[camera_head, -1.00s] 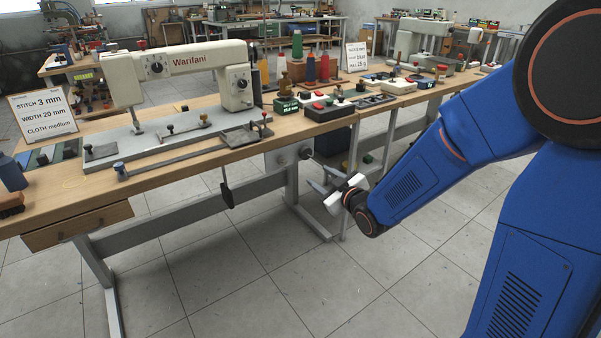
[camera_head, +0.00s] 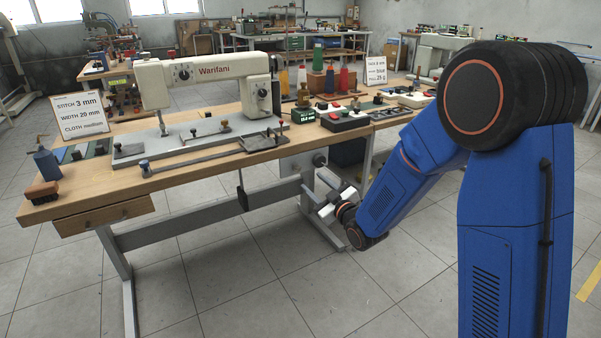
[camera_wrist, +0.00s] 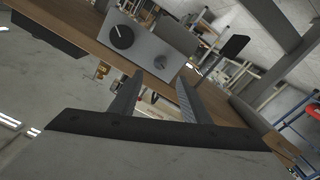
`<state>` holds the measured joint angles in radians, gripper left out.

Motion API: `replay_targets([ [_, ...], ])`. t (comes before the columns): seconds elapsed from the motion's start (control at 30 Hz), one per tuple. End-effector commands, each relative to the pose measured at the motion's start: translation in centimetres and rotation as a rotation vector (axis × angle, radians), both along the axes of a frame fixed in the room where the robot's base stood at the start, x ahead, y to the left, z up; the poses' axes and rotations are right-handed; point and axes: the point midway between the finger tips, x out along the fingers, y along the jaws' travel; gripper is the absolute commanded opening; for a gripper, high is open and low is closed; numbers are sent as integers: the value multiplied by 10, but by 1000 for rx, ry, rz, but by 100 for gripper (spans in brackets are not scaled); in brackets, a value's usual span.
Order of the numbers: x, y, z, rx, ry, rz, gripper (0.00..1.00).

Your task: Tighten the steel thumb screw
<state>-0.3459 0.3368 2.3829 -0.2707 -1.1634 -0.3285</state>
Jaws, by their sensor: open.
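My gripper (camera_head: 325,202) is open and empty, low in front of the bench's right leg. Its two spread fingers also show in the wrist view (camera_wrist: 156,98). The sewing machine (camera_head: 205,75), cream with the name Warifani, stands on the wooden bench.
A grey box with a dial (camera_head: 318,160) hangs under the bench; in the wrist view its black dial (camera_wrist: 122,37) is beyond the fingers. A hanging pedal-like lever (camera_head: 242,198) is left of my gripper. A control box (camera_head: 342,118) and thread cones stand right. Floor in front is clear.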

Motion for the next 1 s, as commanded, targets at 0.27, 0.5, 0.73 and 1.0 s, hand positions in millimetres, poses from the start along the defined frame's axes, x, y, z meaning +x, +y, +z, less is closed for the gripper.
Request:
replay_targets([
  [0.27, 41, 29, -1, -1, 1, 1, 43],
  [0.5, 70, 48, 0, 1, 1, 1, 43],
  [0.73, 82, 56, -1, 0, 2, 0, 43],
  [1.0, 82, 56, -1, 0, 2, 0, 43],
])
